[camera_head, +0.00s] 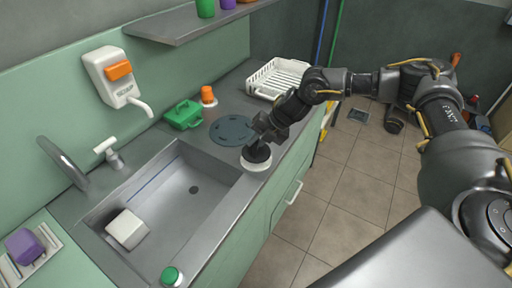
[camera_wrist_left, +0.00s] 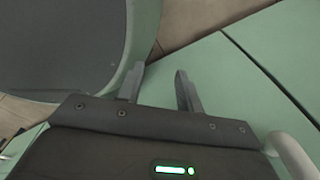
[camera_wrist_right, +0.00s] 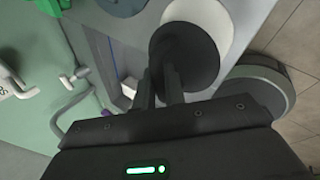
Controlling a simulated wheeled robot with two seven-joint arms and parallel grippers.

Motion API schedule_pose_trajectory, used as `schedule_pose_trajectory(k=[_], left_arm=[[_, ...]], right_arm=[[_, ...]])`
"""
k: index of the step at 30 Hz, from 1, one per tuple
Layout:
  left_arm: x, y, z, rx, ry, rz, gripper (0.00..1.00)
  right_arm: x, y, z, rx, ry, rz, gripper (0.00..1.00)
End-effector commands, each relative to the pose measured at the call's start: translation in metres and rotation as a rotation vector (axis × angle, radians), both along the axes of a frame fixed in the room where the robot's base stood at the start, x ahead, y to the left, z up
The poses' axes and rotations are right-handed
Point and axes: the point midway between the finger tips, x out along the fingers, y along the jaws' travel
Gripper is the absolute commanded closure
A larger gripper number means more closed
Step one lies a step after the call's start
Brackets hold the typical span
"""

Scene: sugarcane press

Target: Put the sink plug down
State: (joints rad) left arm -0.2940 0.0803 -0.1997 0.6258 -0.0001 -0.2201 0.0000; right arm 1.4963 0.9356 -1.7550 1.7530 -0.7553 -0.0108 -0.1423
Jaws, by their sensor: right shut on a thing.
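The black round sink plug (camera_head: 257,154) is held in my right gripper (camera_head: 262,140), over a white round dish (camera_head: 257,166) on the counter by the sink's right front corner. I cannot tell whether plug and dish touch. In the right wrist view the plug (camera_wrist_right: 190,55) shows as a dark disc at my fingertips, with the white dish (camera_wrist_right: 205,22) partly hidden behind it. My left gripper (camera_wrist_left: 158,88) is open and empty in the left wrist view, near green panels, and is not in the head view.
The sink (camera_head: 165,200) holds a white block (camera_head: 127,229); its drain hole (camera_head: 193,190) is uncovered. A dark round disc (camera_head: 231,130), a green box (camera_head: 184,115) and an orange-topped item (camera_head: 208,95) stand behind. A white rack (camera_head: 280,78) is farther back. A green-capped item (camera_head: 171,275) stands at the front.

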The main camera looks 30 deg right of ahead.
Motion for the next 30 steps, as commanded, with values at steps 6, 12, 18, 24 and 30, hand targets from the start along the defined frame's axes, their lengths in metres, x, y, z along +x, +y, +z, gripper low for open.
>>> schedule_pose_trajectory(k=[6,12,18,24,30], left_arm=[[-0.004,0.000,0.001,0.000,0.006,0.000,0.64],[-0.008,0.001,0.008,0.001,0.011,0.000,0.64],[-0.009,0.001,0.013,0.001,0.013,0.000,0.64],[-0.009,0.000,0.012,0.001,0.013,0.000,0.64],[-0.009,0.000,0.011,0.001,0.013,0.000,0.64]], right_arm=[[0.007,-0.002,-0.009,0.002,0.001,0.001,1.00],[0.011,-0.005,-0.023,-0.001,0.004,-0.001,1.00],[0.012,-0.005,-0.043,0.001,-0.001,0.000,1.00],[0.012,-0.005,-0.045,0.002,-0.001,0.000,1.00],[0.011,-0.005,-0.047,0.002,0.001,0.000,0.81]])
